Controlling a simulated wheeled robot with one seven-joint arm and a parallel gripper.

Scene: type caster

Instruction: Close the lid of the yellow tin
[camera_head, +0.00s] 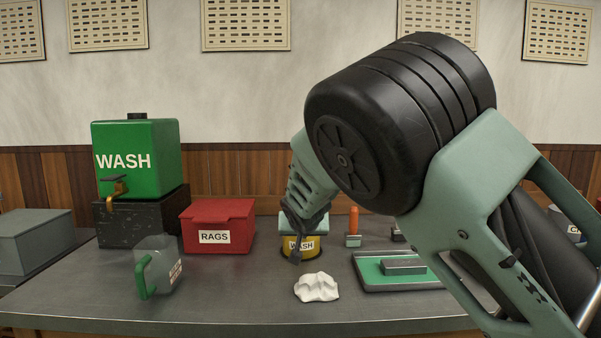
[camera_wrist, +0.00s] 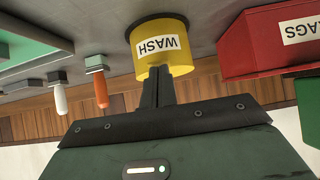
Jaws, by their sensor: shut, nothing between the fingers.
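The yellow tin (camera_head: 307,251), labelled WASH, stands upright on the counter behind the white cloth. In the wrist view, upside down, the yellow tin (camera_wrist: 177,60) shows its side and label. My gripper (camera_head: 296,259) is shut and empty, its dark fingers in front of the tin's left side in the head view. In the wrist view the shut fingertips of my gripper (camera_wrist: 159,69) overlap the tin's upper edge; whether they touch it I cannot tell. A pale green shape covers the tin's top in the head view, so I cannot tell how the lid stands.
A red RAGS box (camera_head: 217,220) stands to the left, with a green WASH tank (camera_head: 138,170) beyond it. A clear jug (camera_head: 160,262) and a white cloth (camera_head: 317,288) lie nearer. An orange-handled tool (camera_head: 353,225) and a green tray (camera_head: 372,284) are to the right.

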